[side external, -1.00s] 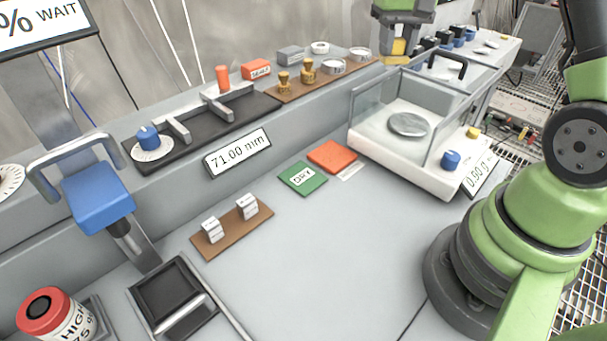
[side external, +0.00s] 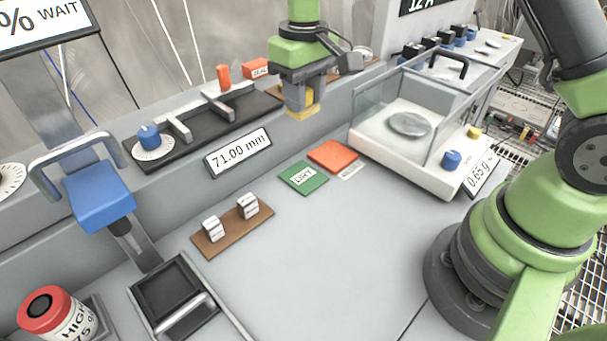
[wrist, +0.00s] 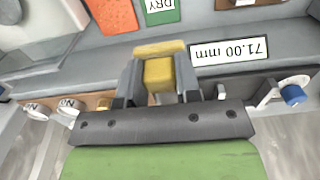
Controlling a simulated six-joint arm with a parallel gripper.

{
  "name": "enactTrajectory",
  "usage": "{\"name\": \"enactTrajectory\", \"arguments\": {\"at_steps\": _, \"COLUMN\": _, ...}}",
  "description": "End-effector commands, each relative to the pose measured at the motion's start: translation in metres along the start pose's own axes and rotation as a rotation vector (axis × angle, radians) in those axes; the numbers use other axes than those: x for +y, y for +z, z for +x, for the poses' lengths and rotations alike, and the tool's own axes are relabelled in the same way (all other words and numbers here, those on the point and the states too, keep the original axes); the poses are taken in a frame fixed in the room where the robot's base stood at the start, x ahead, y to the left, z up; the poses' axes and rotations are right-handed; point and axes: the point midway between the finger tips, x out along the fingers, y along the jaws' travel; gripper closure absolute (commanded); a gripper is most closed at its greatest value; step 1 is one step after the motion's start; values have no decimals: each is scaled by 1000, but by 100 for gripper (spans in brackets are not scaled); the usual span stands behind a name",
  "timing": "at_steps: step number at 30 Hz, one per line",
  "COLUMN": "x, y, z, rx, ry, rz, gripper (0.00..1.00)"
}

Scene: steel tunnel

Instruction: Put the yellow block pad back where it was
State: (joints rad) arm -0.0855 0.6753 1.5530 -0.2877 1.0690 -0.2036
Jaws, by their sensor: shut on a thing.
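My gripper (side external: 300,100) is shut on the yellow block pad (side external: 304,112). The green DRY pad (side external: 303,177) and the orange pad (side external: 333,156) lie side by side on the bench, and a small pale label (side external: 352,170) lies beside the orange one.
A glass-walled balance (side external: 395,150) stands to the right. A brown board with two small white blocks (side external: 232,228) lies at front left. The black gauge fixture (side external: 190,128) and brown tray (side external: 262,100) are on the ledge. The middle bench is clear.

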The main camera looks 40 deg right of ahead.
Motion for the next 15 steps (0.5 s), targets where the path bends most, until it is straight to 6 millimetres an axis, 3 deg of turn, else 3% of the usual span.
{"name": "enactTrajectory", "arguments": {"at_steps": 1, "x": 0, "y": 1, "z": 13, "rx": -7, "ry": 1, "rz": -1, "gripper": 95}}
{"name": "enactTrajectory", "arguments": {"at_steps": 15, "x": 1, "y": 1, "z": 93, "rx": -4, "ry": 1, "rz": 1, "gripper": 95}}
